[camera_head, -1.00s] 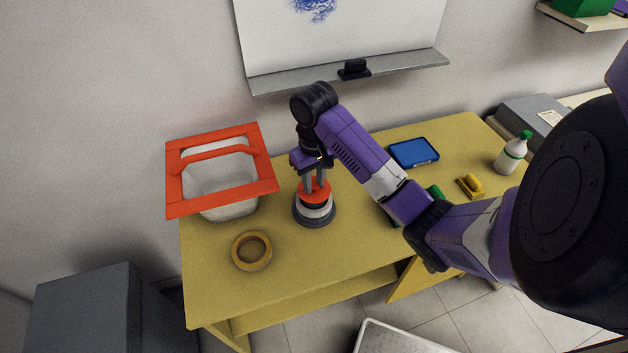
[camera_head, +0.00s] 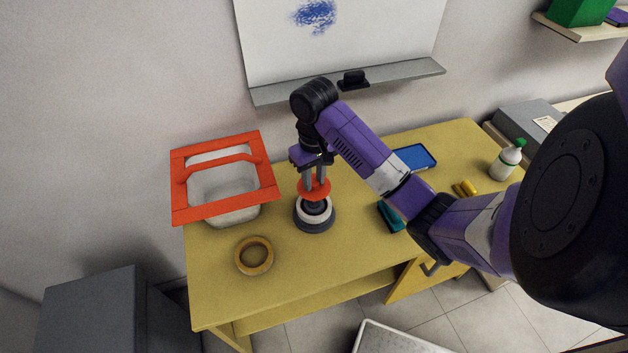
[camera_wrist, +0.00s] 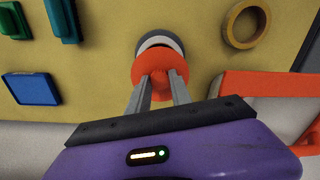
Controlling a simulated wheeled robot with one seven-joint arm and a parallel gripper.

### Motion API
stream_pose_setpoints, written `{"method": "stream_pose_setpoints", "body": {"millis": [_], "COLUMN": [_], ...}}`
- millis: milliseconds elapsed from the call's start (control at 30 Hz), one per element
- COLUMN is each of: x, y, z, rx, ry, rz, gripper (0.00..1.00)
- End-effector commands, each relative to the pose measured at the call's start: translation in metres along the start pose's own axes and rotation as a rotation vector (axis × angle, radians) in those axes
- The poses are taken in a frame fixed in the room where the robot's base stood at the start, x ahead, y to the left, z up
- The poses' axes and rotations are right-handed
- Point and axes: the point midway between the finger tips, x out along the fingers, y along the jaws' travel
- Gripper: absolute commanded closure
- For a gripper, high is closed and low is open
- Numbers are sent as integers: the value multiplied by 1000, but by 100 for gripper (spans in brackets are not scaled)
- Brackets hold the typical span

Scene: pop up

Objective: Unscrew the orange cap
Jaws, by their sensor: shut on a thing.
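My gripper (camera_head: 315,181) points down over the yellow table, its fingers shut on the orange cap (camera_head: 314,190). The orange cap is held a little above the grey and white base (camera_head: 315,221), with a dark threaded-looking part showing between them. In the wrist view the orange cap (camera_wrist: 160,66) sits between the two fingertips (camera_wrist: 158,80). The base (camera_wrist: 160,40) shows partly behind the cap, so its top is mostly hidden there.
A white bin with an orange frame (camera_head: 186,214) stands left, and a yellow tape ring (camera_head: 254,270) lies front left. A teal item (camera_head: 390,217), a blue tray (camera_head: 418,155), yellow items (camera_head: 466,188) and a green-capped bottle (camera_head: 505,163) are to the right.

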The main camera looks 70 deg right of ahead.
Motion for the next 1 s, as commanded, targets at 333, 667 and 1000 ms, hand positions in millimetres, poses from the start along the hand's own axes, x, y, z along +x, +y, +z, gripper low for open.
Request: {"method": "stream_pose_setpoints", "body": {"millis": [333, 667, 1000], "x": [-26, -34, -34], "y": [1, 0, 0], "z": [-1, 1, 1], "rx": [-1, 0, 0], "ry": [3, -2, -3], "rz": [3, 0, 0], "gripper": [100, 100, 100]}}
